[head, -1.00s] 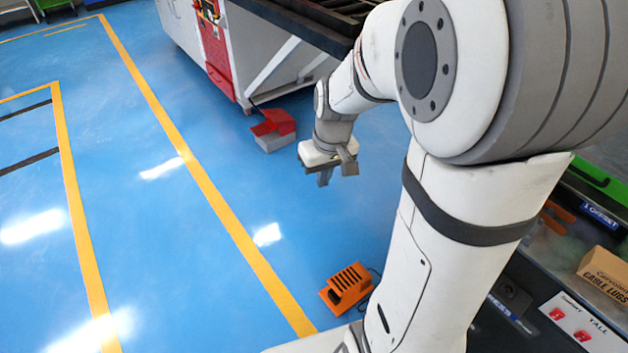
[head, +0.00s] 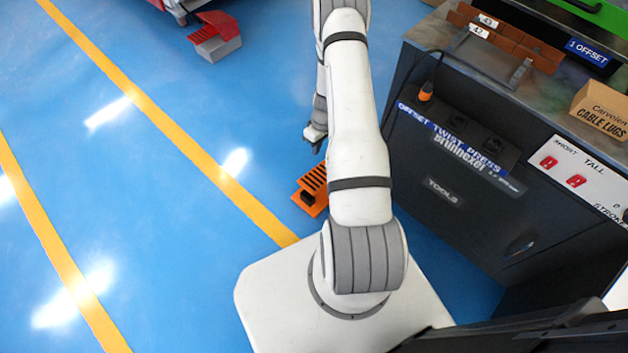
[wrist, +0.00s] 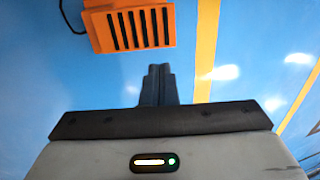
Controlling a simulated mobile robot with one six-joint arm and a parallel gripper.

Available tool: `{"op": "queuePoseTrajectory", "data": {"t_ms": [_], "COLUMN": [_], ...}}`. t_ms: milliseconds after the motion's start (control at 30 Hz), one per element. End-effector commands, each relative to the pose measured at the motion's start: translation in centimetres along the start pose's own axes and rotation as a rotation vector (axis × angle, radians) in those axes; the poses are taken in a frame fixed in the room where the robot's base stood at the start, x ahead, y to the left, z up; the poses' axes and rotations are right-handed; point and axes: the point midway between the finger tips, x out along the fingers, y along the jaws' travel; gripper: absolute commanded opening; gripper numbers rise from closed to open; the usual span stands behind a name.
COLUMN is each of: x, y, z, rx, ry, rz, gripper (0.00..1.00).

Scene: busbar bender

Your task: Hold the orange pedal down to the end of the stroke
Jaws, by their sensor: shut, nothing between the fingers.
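The orange pedal (head: 312,190) stands on the blue floor with dark slots across its top. In the head view my arm hides its right part. In the wrist view the orange pedal (wrist: 130,28) is at the top, cut by the upper edge. My gripper (wrist: 157,70) is shut and empty, its fingertips just below the pedal's near edge in the picture, with blue floor between. In the head view my gripper (head: 316,146) shows partly from behind my arm, above the pedal in the picture. I see no contact with the pedal.
A dark press cabinet (head: 450,185) stands to the right, with a cable lugs box (head: 602,108) on top. A red and grey pedal (head: 215,38) is at the upper left. A yellow floor line (head: 190,140) runs left of the orange pedal. The floor there is clear.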

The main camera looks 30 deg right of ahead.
Motion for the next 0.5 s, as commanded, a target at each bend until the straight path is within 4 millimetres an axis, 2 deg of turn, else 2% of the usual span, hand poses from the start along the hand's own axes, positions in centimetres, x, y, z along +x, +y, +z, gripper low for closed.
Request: {"op": "queuePoseTrajectory", "data": {"t_ms": [33,100,500], "x": [1.3,2.0,2.4], "y": [0.3,0.5,0.5], "z": [0.3,0.6,0.6], "rx": [0.0,-0.005,-0.007], "ry": [-0.002,-0.004,-0.005], "rz": [-0.003,-0.005,-0.006], "gripper": [0.0,0.0,0.0]}}
